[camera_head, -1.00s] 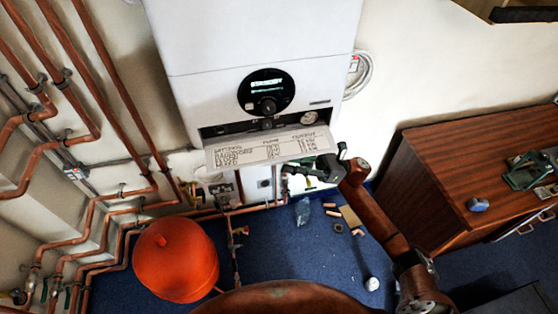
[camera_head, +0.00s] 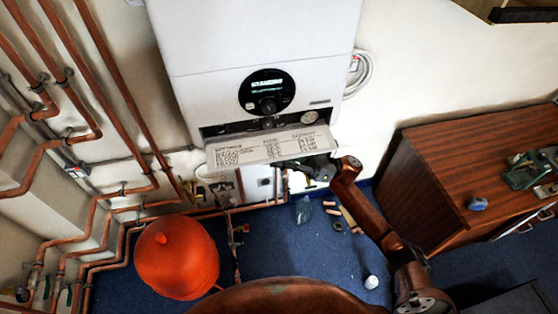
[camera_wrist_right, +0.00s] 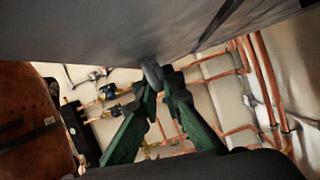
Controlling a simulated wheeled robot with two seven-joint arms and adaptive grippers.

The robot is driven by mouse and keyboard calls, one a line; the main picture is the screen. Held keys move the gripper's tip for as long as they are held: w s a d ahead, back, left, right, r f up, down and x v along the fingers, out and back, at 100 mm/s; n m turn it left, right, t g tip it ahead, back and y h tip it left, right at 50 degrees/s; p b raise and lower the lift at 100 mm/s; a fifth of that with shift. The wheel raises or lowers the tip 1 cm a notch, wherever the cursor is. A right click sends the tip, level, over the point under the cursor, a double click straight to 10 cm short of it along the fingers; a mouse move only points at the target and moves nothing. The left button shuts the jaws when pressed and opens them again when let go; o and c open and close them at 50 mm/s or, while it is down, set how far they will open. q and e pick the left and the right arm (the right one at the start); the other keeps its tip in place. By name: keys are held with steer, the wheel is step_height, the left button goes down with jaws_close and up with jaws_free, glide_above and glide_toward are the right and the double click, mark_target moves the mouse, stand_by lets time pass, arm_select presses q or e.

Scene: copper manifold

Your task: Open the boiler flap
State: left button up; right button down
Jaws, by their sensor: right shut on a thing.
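The white boiler (camera_head: 260,45) hangs on the wall. Its flap (camera_head: 240,157), with printed lines of text on its upturned face, is tilted out below the control dial, leaving a dark gap under the casing. My right gripper (camera_head: 318,168) is under the flap's right part, its fingertips hidden there in the head view. In the right wrist view its green fingers (camera_wrist_right: 163,80) close around a small grey part at the lower edge of a large grey surface, which looks like the flap (camera_wrist_right: 150,35). My left gripper is not in view.
A red expansion tank (camera_head: 176,258) stands on the blue floor at the left, near copper pipes (camera_head: 120,90) along the wall. A wooden cabinet (camera_head: 430,180) stands at the right. Small loose parts (camera_head: 340,215) lie on the floor below the boiler.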

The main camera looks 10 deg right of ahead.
stand_by(0.6)
steer(key=r+m+t, duration=0.1)
steer(key=s+m+p, duration=0.1)
steer(key=m, duration=0.1)
steer(key=shift+r+m+t+p, duration=0.3)
steer(key=shift+r+t, duration=0.1)
steer(key=shift+r+m+t+h+p, duration=0.3)
steer(key=shift+m+t+h, duration=0.1)
steer(key=shift+m, duration=0.5)
steer(key=c, duration=2.1)
jaws_free()
steer(key=shift+d+f, duration=0.1)
steer(key=shift+d, duration=0.05)
steer(key=v, duration=1.1)
steer(key=shift+s+d+f, duration=0.1)
steer(key=shift+d+f, duration=0.1)
steer(key=shift+d, duration=0.15)
